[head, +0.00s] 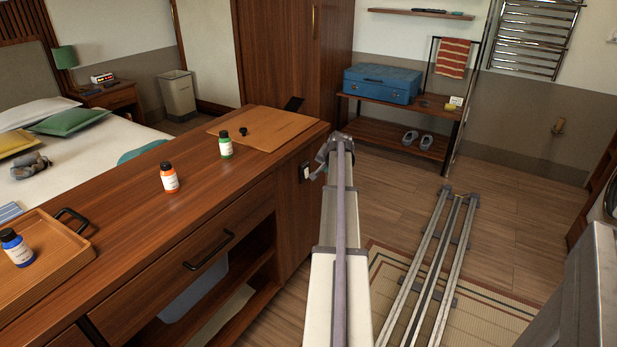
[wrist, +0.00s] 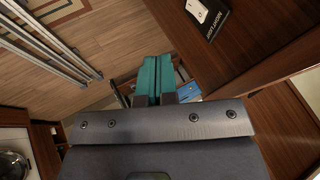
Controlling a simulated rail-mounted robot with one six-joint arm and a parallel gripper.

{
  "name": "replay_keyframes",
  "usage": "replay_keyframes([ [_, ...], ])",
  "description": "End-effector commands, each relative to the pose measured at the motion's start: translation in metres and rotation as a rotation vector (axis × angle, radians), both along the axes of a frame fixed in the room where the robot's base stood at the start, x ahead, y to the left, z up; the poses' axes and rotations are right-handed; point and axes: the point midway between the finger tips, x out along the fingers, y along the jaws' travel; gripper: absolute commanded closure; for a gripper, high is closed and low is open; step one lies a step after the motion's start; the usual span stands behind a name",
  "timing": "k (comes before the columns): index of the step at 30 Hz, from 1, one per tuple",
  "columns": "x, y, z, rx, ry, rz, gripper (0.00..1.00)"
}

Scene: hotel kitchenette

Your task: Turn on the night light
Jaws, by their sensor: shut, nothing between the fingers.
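The night light switch is a black plate (wrist: 215,21) with a white rocker (wrist: 197,10), at the top of the wrist view. Its lettering is upside down there and seems to read "NIGHT LIGHT". In the head view the switch (head: 305,172) sits on the end panel of the wooden counter, just left of my arm. My gripper's teal fingers (wrist: 155,62) are closed together with nothing between them. They are below and left of the switch in the wrist view, apart from it. In the head view the fingers are hidden behind my arm. Whether the rocker is on cannot be told.
The wooden counter (head: 125,222) bears a green bottle (head: 225,144), an orange bottle (head: 169,177), a cutting board (head: 285,128) and a tray (head: 42,285) with a blue bottle (head: 15,246). A bench (head: 395,137) with a blue case (head: 381,84) stands beyond. Floor rails lie right of my arm.

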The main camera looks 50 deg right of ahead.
Motion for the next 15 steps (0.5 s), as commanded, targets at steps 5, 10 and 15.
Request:
replay_keyframes([
  [5,0.006,-0.003,-0.012,0.0,0.001,0.001,1.0],
  [10,0.019,-0.012,-0.039,0.001,0.001,0.002,1.0],
  [15,0.037,-0.024,-0.071,0.002,0.001,0.001,1.0],
])
